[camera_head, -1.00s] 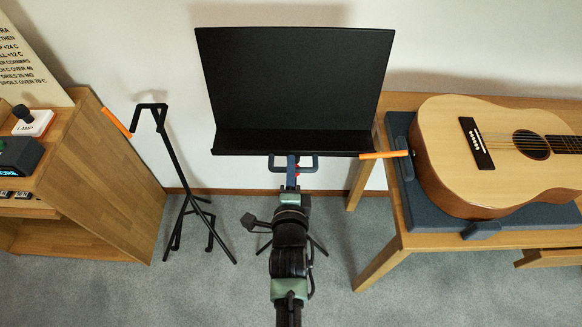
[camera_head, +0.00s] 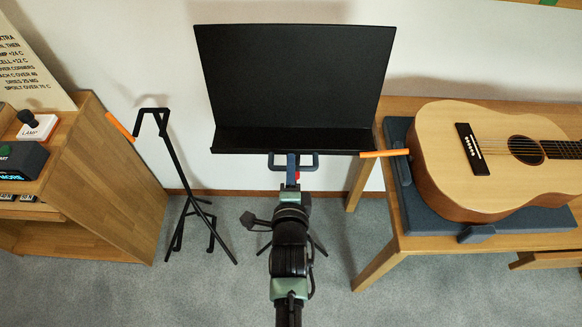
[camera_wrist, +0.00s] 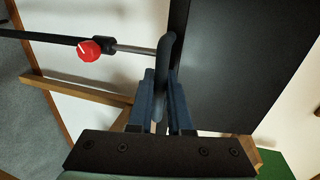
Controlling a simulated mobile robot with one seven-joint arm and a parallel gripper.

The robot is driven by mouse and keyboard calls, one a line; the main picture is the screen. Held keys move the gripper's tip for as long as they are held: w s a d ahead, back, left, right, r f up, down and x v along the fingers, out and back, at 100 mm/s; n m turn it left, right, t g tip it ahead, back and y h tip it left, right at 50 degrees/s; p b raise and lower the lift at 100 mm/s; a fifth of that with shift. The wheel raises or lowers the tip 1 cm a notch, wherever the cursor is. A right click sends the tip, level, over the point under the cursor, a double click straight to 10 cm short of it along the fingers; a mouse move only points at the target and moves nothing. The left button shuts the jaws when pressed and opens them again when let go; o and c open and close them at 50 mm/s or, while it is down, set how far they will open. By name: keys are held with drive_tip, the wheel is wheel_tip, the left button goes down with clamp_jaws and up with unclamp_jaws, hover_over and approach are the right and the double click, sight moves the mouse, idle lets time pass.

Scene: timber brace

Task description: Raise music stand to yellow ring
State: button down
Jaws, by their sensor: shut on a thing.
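The music stand has a wide black desk (camera_head: 297,85) with a lip along its lower edge. A grey-blue loop handle (camera_head: 308,161) sits below the lip. My gripper (camera_head: 292,166) is shut on this handle, and the wrist view shows its jaws (camera_wrist: 161,100) on either side of the bar (camera_wrist: 165,60). A red knob (camera_wrist: 89,50) is on a black collar, with a bare silver tube (camera_wrist: 134,49) between the collar and the handle. The black lower pole (camera_wrist: 40,38) runs on from the collar. I see no yellow ring in either view.
A guitar (camera_head: 490,160) lies on a wooden table (camera_head: 395,255) at the right. A black folding stand (camera_head: 180,180) and a wooden cabinet (camera_head: 110,180) are at the left. The wall is behind.

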wheel_tip(320, 180, up, 26)
drive_tip(key=p, duration=1.6)
drive_tip(key=shift+p, duration=0.3)
drive_tip(key=shift+w, duration=0.1)
drive_tip(key=c, duration=1)
unclamp_jaws()
drive_tip(key=shift+o, duration=0.8)
drive_tip(key=shift+f, duration=0.2)
drive_tip(key=b+v, duration=0.2)
drive_tip(key=v, duration=1.1)
drive_tip(key=shift+f+b, duration=0.15)
drive_tip(key=shift+b, duration=0.2)
